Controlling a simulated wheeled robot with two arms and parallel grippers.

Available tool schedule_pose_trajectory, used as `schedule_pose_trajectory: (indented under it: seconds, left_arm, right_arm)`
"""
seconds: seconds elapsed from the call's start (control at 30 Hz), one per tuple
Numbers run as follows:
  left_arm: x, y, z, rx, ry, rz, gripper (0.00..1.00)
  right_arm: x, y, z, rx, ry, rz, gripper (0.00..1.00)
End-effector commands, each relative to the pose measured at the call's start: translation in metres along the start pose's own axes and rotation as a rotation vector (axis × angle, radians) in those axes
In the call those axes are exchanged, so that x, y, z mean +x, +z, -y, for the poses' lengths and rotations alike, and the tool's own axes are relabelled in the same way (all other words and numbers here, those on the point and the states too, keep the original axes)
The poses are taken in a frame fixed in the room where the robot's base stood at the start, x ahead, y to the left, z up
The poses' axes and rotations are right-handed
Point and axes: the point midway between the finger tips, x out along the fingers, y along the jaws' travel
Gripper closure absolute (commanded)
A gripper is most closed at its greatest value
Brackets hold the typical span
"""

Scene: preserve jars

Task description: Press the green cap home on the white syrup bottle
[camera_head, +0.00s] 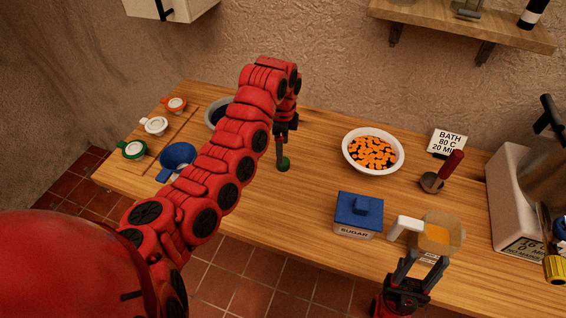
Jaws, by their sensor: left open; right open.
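A small green round piece (283,165), which looks like the green cap, is at the lower end of my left gripper (281,150). That gripper points down over the middle of the table and is open; I cannot tell whether it touches the green piece. No white syrup bottle can be made out with certainty. A pale jug-like vessel (442,236) with orange on it and a white part (406,226) at its left stands at the front right. My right gripper (418,258) is open just in front of it; contact is unclear.
A sugar box (357,230) and a bowl of orange pieces (372,148) are right of the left gripper. A white machine (508,192) bounds the right.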

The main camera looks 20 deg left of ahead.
Motion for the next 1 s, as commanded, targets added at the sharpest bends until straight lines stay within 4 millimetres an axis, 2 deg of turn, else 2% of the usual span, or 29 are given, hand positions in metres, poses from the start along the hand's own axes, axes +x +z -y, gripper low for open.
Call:
schedule_pose_trajectory:
  seconds: [0.13, 0.33, 0.47, 0.73, 0.93, 0.97, 1.0]
  left_arm:
    - [0.019, -0.002, 0.000, 0.000, 0.000, -0.003, 0.14]
    - [0.027, 0.000, 0.001, 0.000, -0.001, 0.001, 0.14]
    - [0.036, 0.000, 0.003, 0.000, 0.002, 0.003, 0.14]
    - [0.075, -0.001, 0.006, 0.000, 0.002, 0.002, 0.14]
    - [0.078, -0.001, 0.008, -0.001, -0.003, 0.000, 0.14]
    - [0.078, -0.001, 0.007, -0.001, -0.003, 0.000, 0.15]
    - [0.078, -0.001, 0.007, -0.001, -0.003, 0.000, 0.22]
  right_arm:
    - [0.002, 0.000, 0.000, 0.000, 0.000, 0.000, 0.50]
    - [0.005, -0.001, 0.000, 0.000, 0.000, 0.000, 0.50]
    - [0.017, -0.003, -0.001, 0.000, 0.000, 0.000, 0.50]
    - [0.033, -0.006, -0.002, 0.000, 0.000, 0.000, 0.50]
    - [0.032, -0.005, -0.002, 0.000, 0.000, 0.000, 0.50]
    - [0.032, -0.005, -0.002, 0.000, 0.000, 0.000, 0.50]
    - [0.032, -0.005, -0.002, 0.000, 0.000, 0.000, 0.50]
